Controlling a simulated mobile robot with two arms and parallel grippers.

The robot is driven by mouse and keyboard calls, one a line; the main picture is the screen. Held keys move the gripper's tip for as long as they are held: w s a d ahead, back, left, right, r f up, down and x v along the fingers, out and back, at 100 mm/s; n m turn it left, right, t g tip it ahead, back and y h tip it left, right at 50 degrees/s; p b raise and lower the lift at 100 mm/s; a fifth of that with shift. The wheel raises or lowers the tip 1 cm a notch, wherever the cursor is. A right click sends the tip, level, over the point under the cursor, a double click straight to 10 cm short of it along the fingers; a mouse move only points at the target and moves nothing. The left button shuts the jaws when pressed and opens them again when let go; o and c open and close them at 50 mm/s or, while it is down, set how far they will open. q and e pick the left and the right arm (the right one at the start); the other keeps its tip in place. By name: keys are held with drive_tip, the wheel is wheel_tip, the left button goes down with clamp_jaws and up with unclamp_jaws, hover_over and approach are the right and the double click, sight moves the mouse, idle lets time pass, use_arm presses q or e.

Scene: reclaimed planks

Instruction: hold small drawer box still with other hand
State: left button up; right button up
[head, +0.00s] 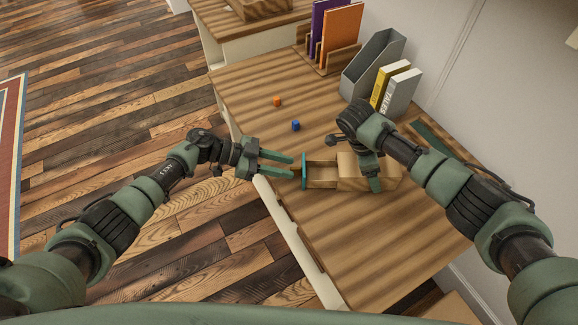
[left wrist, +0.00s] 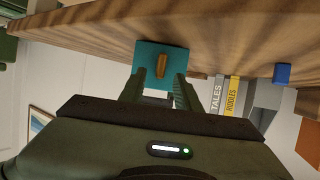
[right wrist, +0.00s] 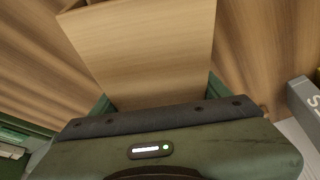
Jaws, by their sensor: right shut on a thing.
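The small drawer box (head: 350,165) is light wood and lies on the striped desk. Its drawer (head: 322,173) is pulled out to the left, and the inside I can see looks empty. The teal drawer front (head: 303,172) has a wooden handle (left wrist: 161,66). My left gripper (head: 292,167) is open at the drawer front, its fingers apart on either side of the handle in the left wrist view. My right gripper (head: 372,178) is shut on the box body, which fills the space between its fingers in the right wrist view (right wrist: 145,50). Its arm hides part of the box.
A blue cube (head: 296,125) and an orange cube (head: 277,101) lie on the desk (head: 340,245) behind the drawer. A grey file holder (head: 372,65), yellow and grey books (head: 401,92) and a rack with purple and orange folders (head: 341,35) stand at the back. The front desk top is clear.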

use_arm(q)
drive_tip(key=v, duration=1)
drive_tip(key=shift+a, duration=0.2)
use_arm(e)
drive_tip(key=o, duration=1.7)
drive_tip(key=shift+o, duration=0.2)
drive_tip(key=p+v, duration=0.7)
drive_tip(key=shift+r, duration=0.1)
use_arm(q)
wheel_tip(320, 180, up, 7)
